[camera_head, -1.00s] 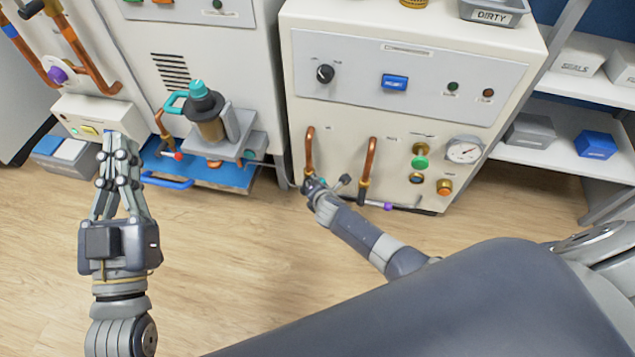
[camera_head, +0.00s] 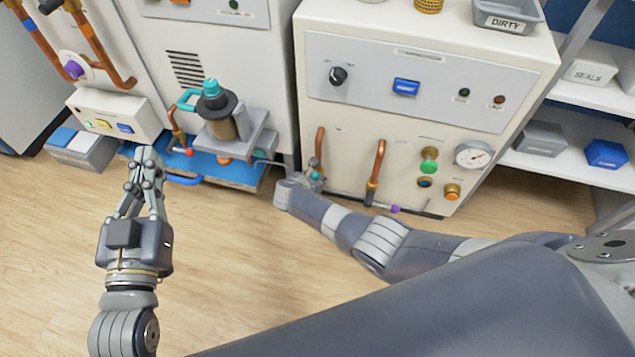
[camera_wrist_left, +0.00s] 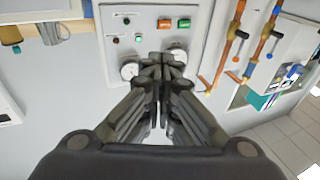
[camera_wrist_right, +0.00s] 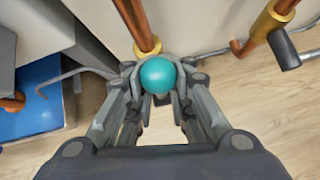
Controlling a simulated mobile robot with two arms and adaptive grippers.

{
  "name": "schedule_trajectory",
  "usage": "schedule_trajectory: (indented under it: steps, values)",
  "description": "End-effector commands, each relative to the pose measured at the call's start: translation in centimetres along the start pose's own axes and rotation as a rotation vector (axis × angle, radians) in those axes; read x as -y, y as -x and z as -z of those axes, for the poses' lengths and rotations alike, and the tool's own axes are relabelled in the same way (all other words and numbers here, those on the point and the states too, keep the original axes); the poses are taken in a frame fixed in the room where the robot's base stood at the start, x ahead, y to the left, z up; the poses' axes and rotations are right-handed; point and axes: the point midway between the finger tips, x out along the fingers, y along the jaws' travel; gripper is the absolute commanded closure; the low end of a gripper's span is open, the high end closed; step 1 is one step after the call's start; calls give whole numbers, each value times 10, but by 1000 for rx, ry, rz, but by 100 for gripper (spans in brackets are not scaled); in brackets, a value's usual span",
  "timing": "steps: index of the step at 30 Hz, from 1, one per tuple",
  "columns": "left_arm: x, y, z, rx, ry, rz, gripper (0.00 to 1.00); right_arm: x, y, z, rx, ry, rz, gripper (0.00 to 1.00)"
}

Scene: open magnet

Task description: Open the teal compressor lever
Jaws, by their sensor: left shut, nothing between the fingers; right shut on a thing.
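The teal ball knob of the compressor lever (camera_wrist_right: 157,75) sits between the fingers of my right gripper (camera_wrist_right: 159,88), which is shut on it. In the head view, my right gripper (camera_head: 308,182) is at the foot of the left copper pipe (camera_head: 319,148) on the compressor front (camera_head: 375,130). Only a bit of teal shows there, and the lever's arm is mostly hidden by the fingers. My left gripper (camera_head: 147,160) is shut and empty, in front of the left cabinet. Its closed fingers also show in the left wrist view (camera_wrist_left: 160,68).
A second copper pipe (camera_head: 377,165) with a purple-tipped lever (camera_head: 395,209) stands right of my right gripper. A gauge (camera_head: 473,155) is further right. A blue tray (camera_head: 215,172) under the pump lies to the left. The wooden floor in front is clear.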

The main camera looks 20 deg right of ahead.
Motion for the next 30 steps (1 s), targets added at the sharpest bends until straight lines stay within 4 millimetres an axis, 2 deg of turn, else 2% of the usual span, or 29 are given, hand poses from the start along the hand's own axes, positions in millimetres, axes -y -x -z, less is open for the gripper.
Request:
schedule_trajectory:
  steps: [9, 24, 25, 27, 30]
  values:
    - [-5, 1, 35, -186, 6, -10, 100, -6, 0, 0, 18, 62, 58, 100]
    - [-6, 2, 42, -219, 7, -12, 100, -7, 1, 0, 21, 74, 66, 100]
    - [-6, 2, 42, -219, 7, -12, 100, -7, 1, 0, 21, 74, 66, 82]
    - [-6, 2, 42, -218, 7, -12, 100, -7, 1, 0, 21, 73, 66, 69]
    - [-6, 2, 42, -218, 7, -12, 100, -6, 1, 1, 21, 73, 67, 69]
